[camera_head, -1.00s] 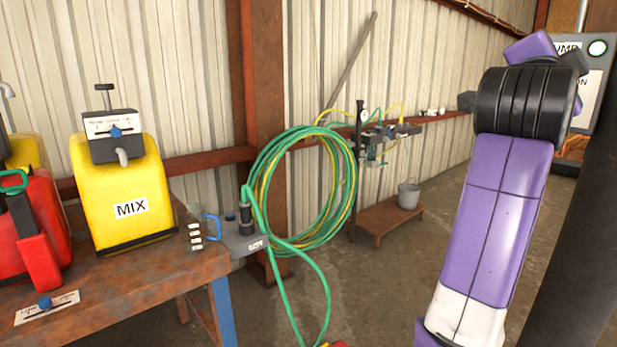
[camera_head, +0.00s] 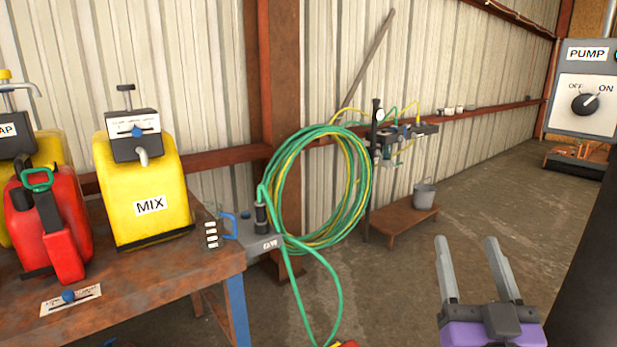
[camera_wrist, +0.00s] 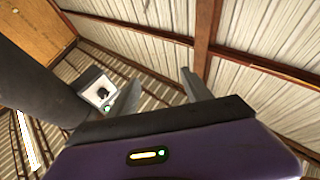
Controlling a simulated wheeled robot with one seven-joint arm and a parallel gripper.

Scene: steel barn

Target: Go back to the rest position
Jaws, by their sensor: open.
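My gripper (camera_head: 468,270) is at the lower right of the head view. Its two grey fingers point up and stand wide apart with nothing between them. It is over the bare floor and touches nothing that I can see. In the wrist view my gripper (camera_wrist: 160,92) also shows with its fingers spread and empty, with the ribbed wall behind.
A rusty table (camera_head: 130,297) at left holds a yellow MIX tank (camera_head: 152,185) and a red can (camera_head: 65,235). A green and yellow hose coil (camera_head: 300,190) hangs by the wall. A bucket (camera_head: 424,195) stands on a low bench (camera_head: 400,222). The PUMP box (camera_head: 587,105) is at right.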

